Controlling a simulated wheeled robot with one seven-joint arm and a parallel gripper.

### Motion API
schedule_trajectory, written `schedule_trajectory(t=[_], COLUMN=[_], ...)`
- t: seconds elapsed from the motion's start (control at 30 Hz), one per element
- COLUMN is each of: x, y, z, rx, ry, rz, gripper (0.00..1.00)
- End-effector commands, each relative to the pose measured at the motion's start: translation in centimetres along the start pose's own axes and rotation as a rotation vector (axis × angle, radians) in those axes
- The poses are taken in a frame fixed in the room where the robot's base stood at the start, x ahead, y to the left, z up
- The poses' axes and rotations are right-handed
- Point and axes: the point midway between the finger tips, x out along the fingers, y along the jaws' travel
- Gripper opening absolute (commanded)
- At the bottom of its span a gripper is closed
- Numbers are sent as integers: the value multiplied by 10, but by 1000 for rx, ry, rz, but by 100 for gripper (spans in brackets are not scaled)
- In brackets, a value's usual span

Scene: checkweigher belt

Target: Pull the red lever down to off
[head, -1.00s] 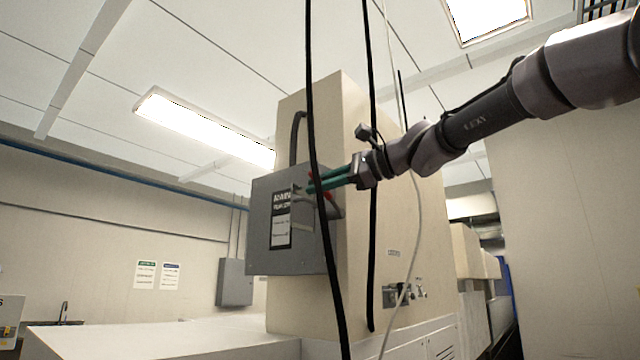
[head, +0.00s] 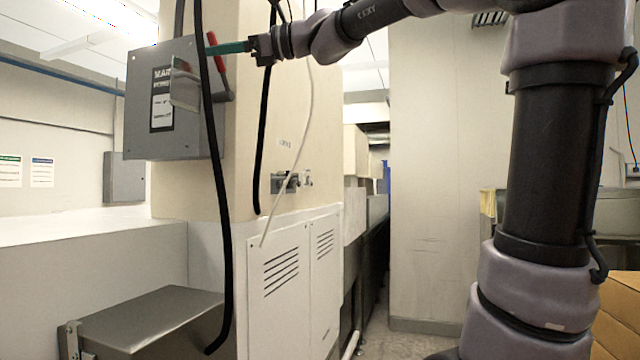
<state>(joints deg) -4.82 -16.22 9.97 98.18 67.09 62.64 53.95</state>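The red lever (head: 219,66) is on the right side of a grey electrical box (head: 145,100), high on the beige machine column. Its red handle points up, tilted slightly left at the top. My gripper (head: 208,49) comes in from the right with its green fingers level, crossing the lever near its upper part. The fingers overlap in this view and look like one bar, so their gap is hidden. Whether they touch the lever cannot be told. A black cable partly covers the box near the fingertips.
Black cables (head: 221,240) and a white cable (head: 304,130) hang in front of the column. Below are white vented cabinet doors (head: 290,285) and a metal housing (head: 150,318). A beige wall (head: 435,200) stands behind my arm. A strip of floor is clear at the bottom centre.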

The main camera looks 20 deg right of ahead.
Motion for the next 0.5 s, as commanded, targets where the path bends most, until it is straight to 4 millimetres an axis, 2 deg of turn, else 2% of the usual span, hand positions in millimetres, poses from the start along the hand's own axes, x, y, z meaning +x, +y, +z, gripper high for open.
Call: schedule_trajectory(t=[0.1,0.5], x=[-5,-88], y=[-23,-17], z=[-4,-4], rx=[217,194], ry=[-42,-39], rz=[-19,-17], gripper=[51,51])
